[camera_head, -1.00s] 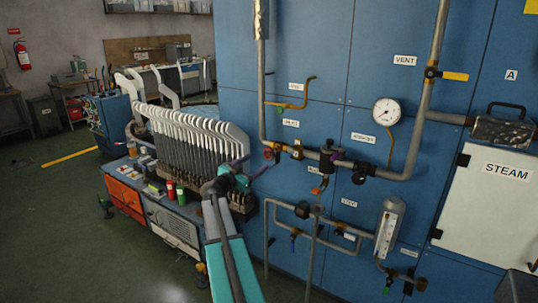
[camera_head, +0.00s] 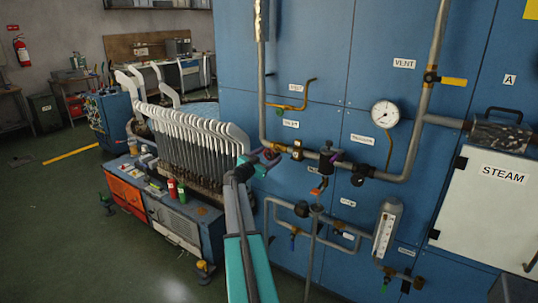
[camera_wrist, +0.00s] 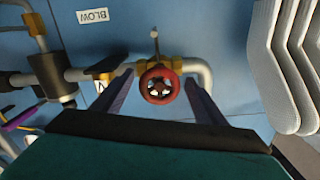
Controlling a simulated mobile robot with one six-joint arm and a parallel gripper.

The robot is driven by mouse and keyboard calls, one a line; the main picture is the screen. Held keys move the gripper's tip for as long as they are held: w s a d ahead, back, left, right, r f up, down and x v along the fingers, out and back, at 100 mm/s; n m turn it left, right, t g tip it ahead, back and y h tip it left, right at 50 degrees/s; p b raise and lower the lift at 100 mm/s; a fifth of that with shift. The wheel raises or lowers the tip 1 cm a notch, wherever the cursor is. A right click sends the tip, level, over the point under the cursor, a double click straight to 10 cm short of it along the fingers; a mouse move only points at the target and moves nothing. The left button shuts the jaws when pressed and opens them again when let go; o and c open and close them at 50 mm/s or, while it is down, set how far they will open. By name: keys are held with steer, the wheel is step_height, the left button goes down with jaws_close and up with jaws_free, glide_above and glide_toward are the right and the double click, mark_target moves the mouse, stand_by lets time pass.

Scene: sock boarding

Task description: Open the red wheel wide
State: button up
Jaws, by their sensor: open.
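The red wheel (camera_wrist: 160,86) is a small round handwheel on a brass valve (camera_wrist: 178,66). It faces the wrist camera, between my two fingers in that picture. In the head view the red wheel (camera_head: 270,154) sits at the left end of the horizontal pipe on the blue panel, partly hidden by my gripper. My gripper (camera_head: 259,161) is open, its jaws holding nothing. Its fingers (camera_wrist: 159,79) show on either side of the wheel in the wrist view. I cannot tell whether they reach level with the rim.
White sock boards (camera_head: 195,130) stand left of the wheel and show close at right in the wrist view (camera_wrist: 290,65). A dark valve body (camera_wrist: 50,75) and pipe lie at left there. A pressure gauge (camera_head: 386,113) and STEAM door (camera_head: 490,205) are farther right.

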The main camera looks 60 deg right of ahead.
steer(key=shift+d, duration=0.3)
steer(key=c, duration=1)
steer(key=shift+c, duration=0.2)
